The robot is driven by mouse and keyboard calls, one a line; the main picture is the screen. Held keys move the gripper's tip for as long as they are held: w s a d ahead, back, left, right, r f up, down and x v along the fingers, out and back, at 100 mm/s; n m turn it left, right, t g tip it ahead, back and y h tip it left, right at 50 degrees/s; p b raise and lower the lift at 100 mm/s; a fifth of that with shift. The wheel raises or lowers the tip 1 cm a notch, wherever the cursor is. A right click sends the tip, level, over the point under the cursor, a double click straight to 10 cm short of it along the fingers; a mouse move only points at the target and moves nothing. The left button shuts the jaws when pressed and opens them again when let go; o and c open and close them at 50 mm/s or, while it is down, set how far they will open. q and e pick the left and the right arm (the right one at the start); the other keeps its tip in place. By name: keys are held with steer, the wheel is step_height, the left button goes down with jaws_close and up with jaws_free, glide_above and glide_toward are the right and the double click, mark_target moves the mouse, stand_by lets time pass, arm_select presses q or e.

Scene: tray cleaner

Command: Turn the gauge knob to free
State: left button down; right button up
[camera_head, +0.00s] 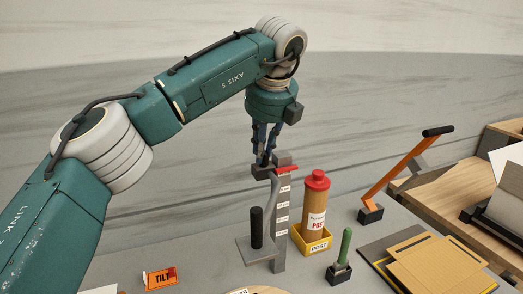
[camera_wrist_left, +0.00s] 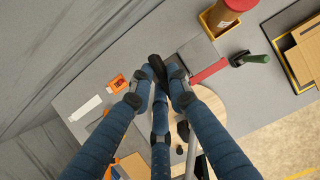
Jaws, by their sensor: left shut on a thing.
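The gauge is a grey upright post (camera_head: 281,225) with white scale labels and a red pointer (camera_head: 288,168) near its top. The red pointer also shows in the left wrist view (camera_wrist_left: 208,71). My left gripper (camera_head: 264,160) points down at the top of the post, its fingers shut on a dark knob (camera_wrist_left: 157,68). In the wrist view the knob's dark end sticks out between the fingertips. The fingers hide part of the knob, and no "free" marking is readable. My right gripper is in neither view.
A black upright handle (camera_head: 256,228) stands on a grey plate left of the post. A brown tube with a red cap (camera_head: 316,200) stands in a yellow holder to the right.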

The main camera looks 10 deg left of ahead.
arm_select(q)
steer(key=shift+r+n, duration=0.15)
steer(key=shift+n, duration=0.45)
steer(key=c, duration=1.7)
jaws_free()
steer(key=shift+o, duration=0.2)
steer(key=v, duration=0.8)
steer(key=shift+d, duration=0.15)
